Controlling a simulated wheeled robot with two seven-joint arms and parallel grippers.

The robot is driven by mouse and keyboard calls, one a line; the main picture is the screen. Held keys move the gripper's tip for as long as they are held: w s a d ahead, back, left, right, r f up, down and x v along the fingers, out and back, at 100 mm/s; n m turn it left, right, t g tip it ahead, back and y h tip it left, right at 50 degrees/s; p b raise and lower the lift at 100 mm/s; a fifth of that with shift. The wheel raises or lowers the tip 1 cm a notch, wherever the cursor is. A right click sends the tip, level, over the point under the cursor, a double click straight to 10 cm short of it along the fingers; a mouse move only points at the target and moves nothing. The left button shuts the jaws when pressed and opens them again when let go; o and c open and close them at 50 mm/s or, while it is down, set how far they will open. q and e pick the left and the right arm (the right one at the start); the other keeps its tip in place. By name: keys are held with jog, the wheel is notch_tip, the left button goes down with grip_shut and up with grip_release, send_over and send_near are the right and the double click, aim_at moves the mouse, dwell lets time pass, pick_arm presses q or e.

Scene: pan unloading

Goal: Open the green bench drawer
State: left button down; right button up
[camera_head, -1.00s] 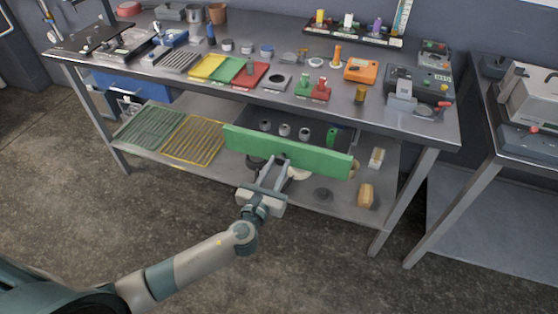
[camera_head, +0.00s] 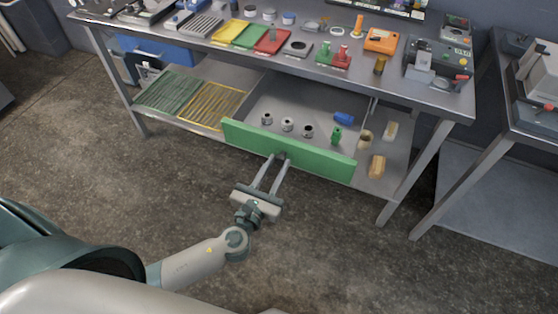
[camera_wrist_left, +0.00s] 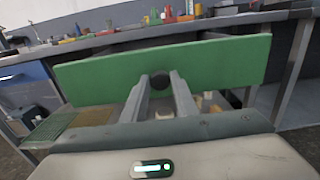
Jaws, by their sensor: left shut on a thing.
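The green bench drawer (camera_head: 310,164) stands pulled well out from under the metal workbench, with its inside in view. Several small grey parts, a green piece and a blue piece (camera_head: 344,118) lie in it. My left gripper (camera_head: 280,160) reaches the middle of the green front and is shut on its dark round knob. In the left wrist view the drawer front (camera_wrist_left: 100,78) spans the picture, and the knob (camera_wrist_left: 160,80) shows between the two fingertips of my left gripper (camera_wrist_left: 161,84). My right gripper is not in view.
The bench top (camera_head: 225,48) carries coloured trays, several small parts and an orange device (camera_head: 381,40). A blue drawer (camera_head: 160,50) is under its left part. Green and yellow racks (camera_head: 213,104) lie on the lower shelf. The floor in front is clear.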

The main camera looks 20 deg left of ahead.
pick_arm(q)
jog(key=c, duration=1.4)
grip_release()
jog(key=shift+c, duration=0.2)
jog(key=shift+s, duration=0.35)
jog(key=shift+s+f, duration=0.1)
jog(key=shift+s, duration=0.25)
jog(key=s+b, duration=0.4)
jog(key=s, duration=1.2)
jog(key=shift+a+b, duration=0.3)
jog(key=shift+b, duration=0.05)
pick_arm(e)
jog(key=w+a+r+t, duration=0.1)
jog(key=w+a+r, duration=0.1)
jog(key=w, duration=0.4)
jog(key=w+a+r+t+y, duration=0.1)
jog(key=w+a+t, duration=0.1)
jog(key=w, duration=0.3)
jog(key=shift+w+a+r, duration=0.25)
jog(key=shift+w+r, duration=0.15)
